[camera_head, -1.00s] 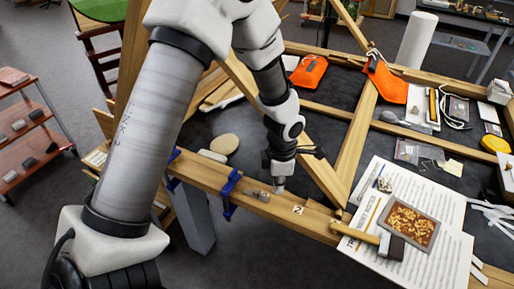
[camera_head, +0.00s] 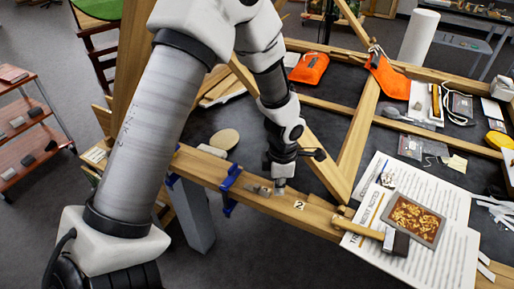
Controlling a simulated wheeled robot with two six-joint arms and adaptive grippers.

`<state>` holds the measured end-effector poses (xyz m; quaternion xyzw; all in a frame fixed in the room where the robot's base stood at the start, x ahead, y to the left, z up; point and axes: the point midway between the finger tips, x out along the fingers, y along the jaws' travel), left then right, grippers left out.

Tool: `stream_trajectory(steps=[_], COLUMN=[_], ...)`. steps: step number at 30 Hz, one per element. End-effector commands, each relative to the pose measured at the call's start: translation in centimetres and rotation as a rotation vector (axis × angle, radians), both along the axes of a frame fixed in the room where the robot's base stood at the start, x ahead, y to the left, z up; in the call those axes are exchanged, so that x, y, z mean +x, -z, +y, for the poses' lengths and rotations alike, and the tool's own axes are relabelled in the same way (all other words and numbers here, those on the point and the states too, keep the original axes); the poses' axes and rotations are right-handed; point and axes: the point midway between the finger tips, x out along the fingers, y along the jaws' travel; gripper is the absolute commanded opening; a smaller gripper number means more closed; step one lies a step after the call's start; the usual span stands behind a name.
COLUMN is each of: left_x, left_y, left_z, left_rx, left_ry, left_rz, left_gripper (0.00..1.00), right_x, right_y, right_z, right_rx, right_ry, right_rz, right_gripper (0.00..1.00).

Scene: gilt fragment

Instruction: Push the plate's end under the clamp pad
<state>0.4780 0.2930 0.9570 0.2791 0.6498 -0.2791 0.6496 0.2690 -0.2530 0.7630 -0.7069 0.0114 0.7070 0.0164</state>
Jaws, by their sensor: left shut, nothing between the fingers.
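A small grey metal plate (camera_head: 257,189) lies on the wooden beam (camera_head: 320,215), just right of a blue clamp (camera_head: 230,181). The clamp grips the beam's edge. Its pad is too small to make out, so I cannot tell whether the plate's end is under it. My left gripper (camera_head: 280,186) points down at the beam with its fingertips shut and empty, close to the plate's right end. I cannot tell whether it touches the plate. My right gripper is not in view.
A number tag (camera_head: 299,205) sits on the beam right of my gripper. A hammer (camera_head: 385,236) and a framed gilt panel (camera_head: 413,219) lie on printed sheets (camera_head: 450,250) farther right. A slanted wooden brace (camera_head: 355,145) stands close to the gripper's right. A second blue clamp is partly visible at left.

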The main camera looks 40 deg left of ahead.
Motion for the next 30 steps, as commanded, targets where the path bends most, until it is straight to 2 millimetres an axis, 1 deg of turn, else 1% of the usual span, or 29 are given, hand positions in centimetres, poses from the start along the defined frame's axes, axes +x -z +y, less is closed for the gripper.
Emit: stream_trajectory(steps=[17,30], left_x=[0.0,0.0], left_y=[0.03,0.89], left_z=[0.0,0.0], left_rx=[0.0,0.0], left_ry=[0.0,0.0], left_rz=[0.0,0.0], left_gripper=[0.0,0.0], right_x=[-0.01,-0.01], right_y=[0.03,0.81], right_z=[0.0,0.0], right_rx=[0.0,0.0], right_ry=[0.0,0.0], right_rz=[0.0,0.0], right_gripper=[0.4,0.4])
